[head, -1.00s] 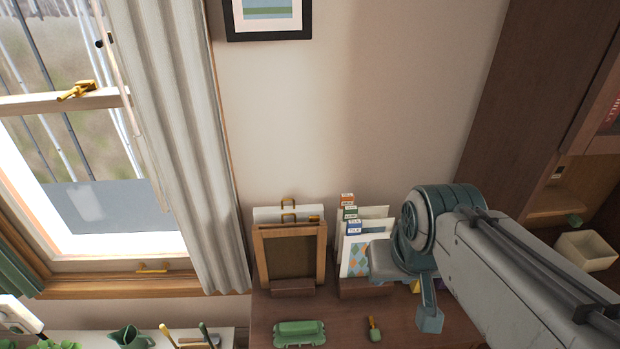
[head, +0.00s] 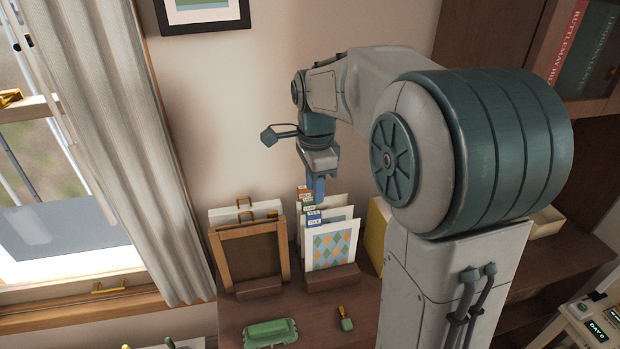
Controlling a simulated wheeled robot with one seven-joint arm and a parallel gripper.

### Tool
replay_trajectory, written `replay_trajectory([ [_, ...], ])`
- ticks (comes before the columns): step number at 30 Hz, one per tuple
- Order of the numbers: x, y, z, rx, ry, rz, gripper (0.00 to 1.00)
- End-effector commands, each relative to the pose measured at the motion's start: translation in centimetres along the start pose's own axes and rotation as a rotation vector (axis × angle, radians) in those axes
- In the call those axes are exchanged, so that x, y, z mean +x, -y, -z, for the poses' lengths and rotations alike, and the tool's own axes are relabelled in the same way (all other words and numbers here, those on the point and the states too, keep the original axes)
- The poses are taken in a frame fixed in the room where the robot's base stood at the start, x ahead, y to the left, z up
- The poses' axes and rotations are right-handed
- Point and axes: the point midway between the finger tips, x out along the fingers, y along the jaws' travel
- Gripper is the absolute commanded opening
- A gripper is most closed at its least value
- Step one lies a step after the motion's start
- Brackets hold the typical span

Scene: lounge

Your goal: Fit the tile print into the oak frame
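The oak frame (head: 285,252) leans upright on a small wooden stand on the dark wooden desk. Its middle is a plain brown panel. To its right, a wooden rack holds several white sheets with coloured tabs. The tile print (head: 332,247), white-bordered with blue, green and orange diamonds, stands at the front of this rack. My gripper (head: 317,198) points down just above the tabs at the rack's back, with blue fingers showing. I cannot tell the gap between the fingers or whether they touch a sheet.
A green tray (head: 270,332) and a small green tool with a golden handle (head: 345,319) lie in front on the desk (head: 318,315). White boards (head: 230,215) stand behind the frame. A yellow upright item (head: 377,236) is right of the rack. My arm hides much of the right side.

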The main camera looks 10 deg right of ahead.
Motion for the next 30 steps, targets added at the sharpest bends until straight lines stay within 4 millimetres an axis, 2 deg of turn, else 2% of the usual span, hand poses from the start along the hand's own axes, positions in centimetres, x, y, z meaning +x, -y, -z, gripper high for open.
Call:
replay_trajectory([
  [3, 0.4, 0.8, 0.1, 0.062, 0.001, -0.012, 0.33],
  [11, 1.6, 0.9, 0.2, 0.081, 0.001, -0.015, 0.33],
  [30, 8.7, 0.8, 0.1, 0.079, 0.001, -0.016, 0.33],
])
